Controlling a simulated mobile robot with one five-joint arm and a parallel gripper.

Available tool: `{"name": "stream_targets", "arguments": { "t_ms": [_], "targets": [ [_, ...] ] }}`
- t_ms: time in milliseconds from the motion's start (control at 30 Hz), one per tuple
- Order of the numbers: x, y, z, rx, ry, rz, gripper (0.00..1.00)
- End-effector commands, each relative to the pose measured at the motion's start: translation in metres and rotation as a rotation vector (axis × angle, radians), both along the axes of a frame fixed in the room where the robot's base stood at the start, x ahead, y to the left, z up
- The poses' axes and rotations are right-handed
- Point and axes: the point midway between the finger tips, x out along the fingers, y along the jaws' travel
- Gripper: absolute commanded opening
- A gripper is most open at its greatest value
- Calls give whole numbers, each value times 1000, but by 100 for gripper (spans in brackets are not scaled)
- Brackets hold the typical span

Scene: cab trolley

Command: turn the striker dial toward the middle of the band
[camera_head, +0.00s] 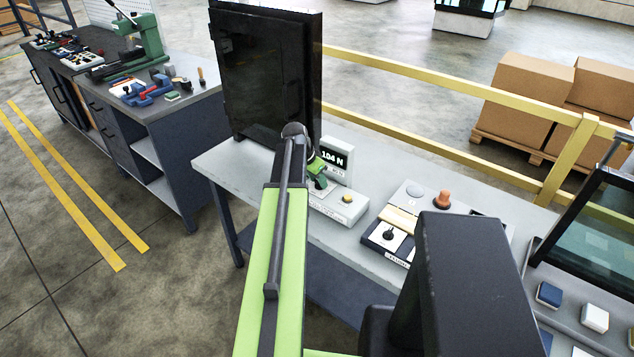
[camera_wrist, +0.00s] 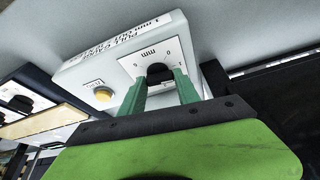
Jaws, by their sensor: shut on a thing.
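The striker dial, a black knob (camera_wrist: 159,73), sits on a white plate with mm marks on the pull gauge box (camera_wrist: 90,60). My gripper (camera_wrist: 160,80) is shut on the knob, with one green finger on each side. In the head view my gripper (camera_head: 318,172) is at the left end of the gauge box (camera_head: 345,208), and my arm hides the dial there. The gauge display (camera_head: 334,157) reads 104 N. The dial's pointer and the band limits cannot be made out.
A yellow button (camera_head: 347,198) is beside the dial. A panel with another black knob (camera_head: 388,235) lies to the right on the bench. A tall dark cabinet door (camera_head: 265,75) stands behind left. A yellow rail (camera_head: 440,80) runs behind the bench.

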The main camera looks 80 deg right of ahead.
Motion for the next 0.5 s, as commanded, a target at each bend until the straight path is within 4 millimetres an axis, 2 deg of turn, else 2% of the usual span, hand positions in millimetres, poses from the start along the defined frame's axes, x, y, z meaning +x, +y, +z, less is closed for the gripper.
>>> {"name": "stream_targets", "arguments": {
  "t_ms": [33, 500],
  "targets": [
    [3, -6, 1, -11, -2, -36, 0],
    [2, -10, 1, -12, -1, -483, 0]
  ]
}}
